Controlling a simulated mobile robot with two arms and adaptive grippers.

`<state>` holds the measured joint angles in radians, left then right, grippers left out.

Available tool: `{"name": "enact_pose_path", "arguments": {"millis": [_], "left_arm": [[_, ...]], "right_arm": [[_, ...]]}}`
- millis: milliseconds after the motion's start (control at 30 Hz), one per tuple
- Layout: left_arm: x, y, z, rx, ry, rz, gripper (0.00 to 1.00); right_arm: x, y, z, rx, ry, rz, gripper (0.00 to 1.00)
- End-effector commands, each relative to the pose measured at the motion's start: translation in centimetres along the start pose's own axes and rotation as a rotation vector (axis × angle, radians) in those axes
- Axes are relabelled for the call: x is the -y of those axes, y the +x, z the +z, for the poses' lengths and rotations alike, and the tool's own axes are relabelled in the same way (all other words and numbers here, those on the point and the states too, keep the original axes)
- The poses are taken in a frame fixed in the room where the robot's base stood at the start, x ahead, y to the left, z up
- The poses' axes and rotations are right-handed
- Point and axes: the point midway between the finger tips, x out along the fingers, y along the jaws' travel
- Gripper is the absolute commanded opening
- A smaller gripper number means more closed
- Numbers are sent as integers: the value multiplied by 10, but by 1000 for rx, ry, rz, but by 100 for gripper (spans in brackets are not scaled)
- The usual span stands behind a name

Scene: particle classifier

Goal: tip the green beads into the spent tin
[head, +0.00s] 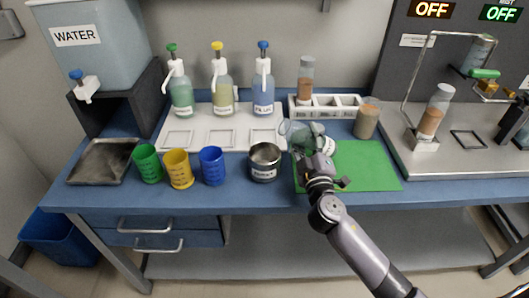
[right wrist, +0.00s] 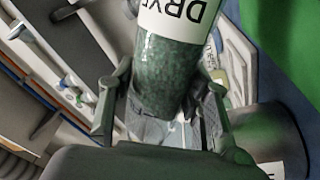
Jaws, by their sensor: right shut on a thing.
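My right gripper (head: 314,158) is shut on a clear jar (head: 298,132) with a white label. The jar is tipped well over, with its clear end toward the left, near and above the right side of the spent tin. In the right wrist view the jar (right wrist: 172,75) sits between the fingers, with dark green beads inside it. The spent tin (head: 264,176) is an open metal can with a white label, upright on the blue bench. I cannot tell whether beads are falling or lie in the tin. My left gripper is out of view.
Green (head: 147,164), yellow (head: 178,169) and blue (head: 212,166) cups stand left of the tin. A white tray (head: 205,140) with pump bottles is behind. A green mat (head: 365,170) lies right, with a brown-filled jar (head: 366,121) behind it. A metal stand (head: 405,95) is farther right.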

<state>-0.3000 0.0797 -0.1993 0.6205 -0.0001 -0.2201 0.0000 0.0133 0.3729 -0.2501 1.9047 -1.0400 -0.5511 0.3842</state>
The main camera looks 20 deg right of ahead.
Motion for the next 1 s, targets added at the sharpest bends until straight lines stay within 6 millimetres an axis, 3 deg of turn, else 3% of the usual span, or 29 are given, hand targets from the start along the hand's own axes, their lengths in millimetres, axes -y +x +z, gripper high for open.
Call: {"name": "enact_pose_path", "arguments": {"millis": [1000], "left_arm": [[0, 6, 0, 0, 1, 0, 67]], "right_arm": [[9, -1, 12, -22, -137, 2, 5]]}}
